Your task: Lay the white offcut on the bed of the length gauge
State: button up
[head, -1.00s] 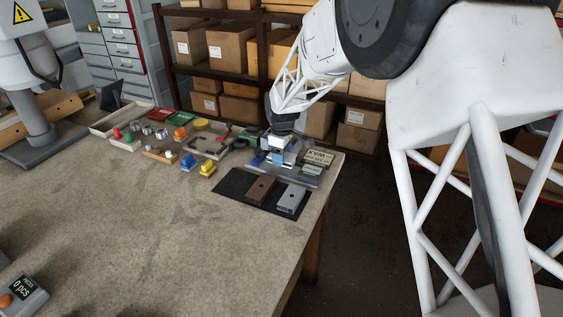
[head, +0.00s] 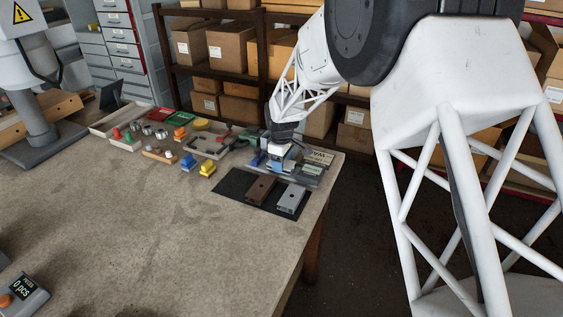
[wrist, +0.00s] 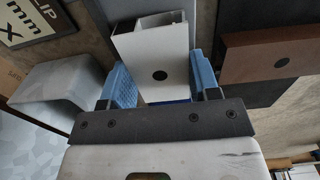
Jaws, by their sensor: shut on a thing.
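The white offcut (wrist: 155,55), a hollow profile with a dark round hole in its face, is between the blue fingertips of my gripper (wrist: 158,82) in the wrist view. My gripper is shut on it. In the head view my gripper (head: 279,162) is low over the length gauge (head: 308,178) near the table's right end, and it largely hides the offcut. I cannot tell whether the offcut touches the bed. A grey block (wrist: 62,92) stands left of the fingers in the wrist view.
A brown profile (head: 261,189) and a grey profile (head: 291,199) lie on a black mat (head: 232,184) in front of the gauge. Blue and yellow pieces (head: 207,169) and trays of small parts lie to the left. The table's front middle is clear.

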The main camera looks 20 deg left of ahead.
jog(key=shift+f, duration=0.1)
jog(key=o, duration=0.9)
notch_tip(320, 180, up, 12)
jog(key=shift+r, duration=0.15)
dwell(0.7)
